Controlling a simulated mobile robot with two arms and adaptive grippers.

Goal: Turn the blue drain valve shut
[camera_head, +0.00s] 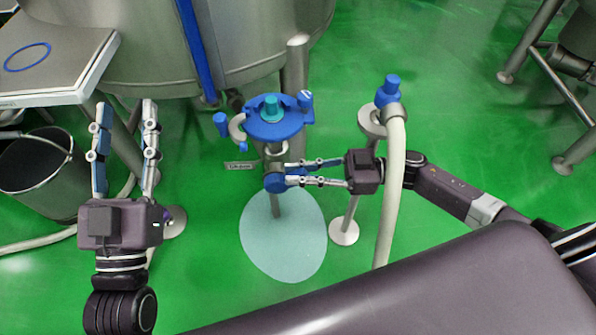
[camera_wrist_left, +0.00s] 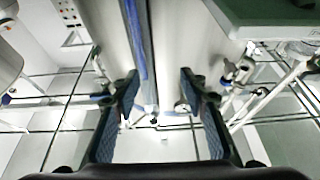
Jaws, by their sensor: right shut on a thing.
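The blue drain valve (camera_head: 275,183) sits low on the steel pipe below the blue round bracket (camera_head: 272,125), in the middle of the head view. My right gripper (camera_head: 287,175) comes in from the right, and its fingers are shut on the valve's blue handle. The fingers partly cover the handle, so its exact angle is hard to tell. My left gripper (camera_head: 125,104) is at the left, pointing up the picture, with its fingers apart and nothing between them. Its open fingers also show in the left wrist view (camera_wrist_left: 158,85).
A large steel tank (camera_head: 150,45) stands behind. A hose (camera_head: 391,190) hangs from a stand with a blue top (camera_head: 388,90), close to my right arm. A grey bucket (camera_head: 45,175) is at the left. A pale puddle (camera_head: 300,240) lies on the green floor below the valve.

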